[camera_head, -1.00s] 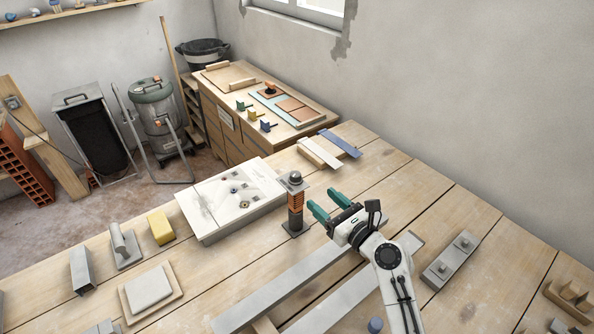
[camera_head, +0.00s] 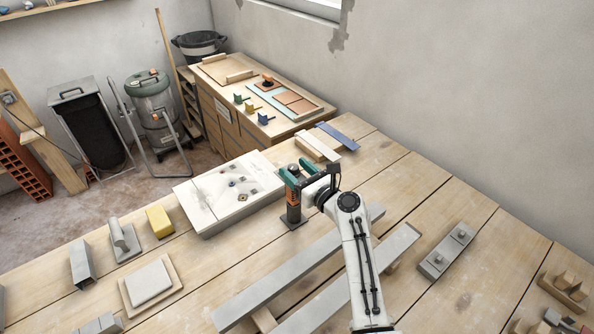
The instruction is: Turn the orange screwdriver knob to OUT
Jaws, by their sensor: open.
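The orange screwdriver knob (camera_head: 292,194) stands upright on a small dark base plate on the workbench, beside the white slab. The fingers are open. I cannot tell whether they touch the knob. No OUT marking is readable.
A white slab (camera_head: 228,193) with small fittings lies just left of the knob. Pale bars (camera_head: 300,270) lie in front. A grey block with two studs (camera_head: 446,250) is at right.

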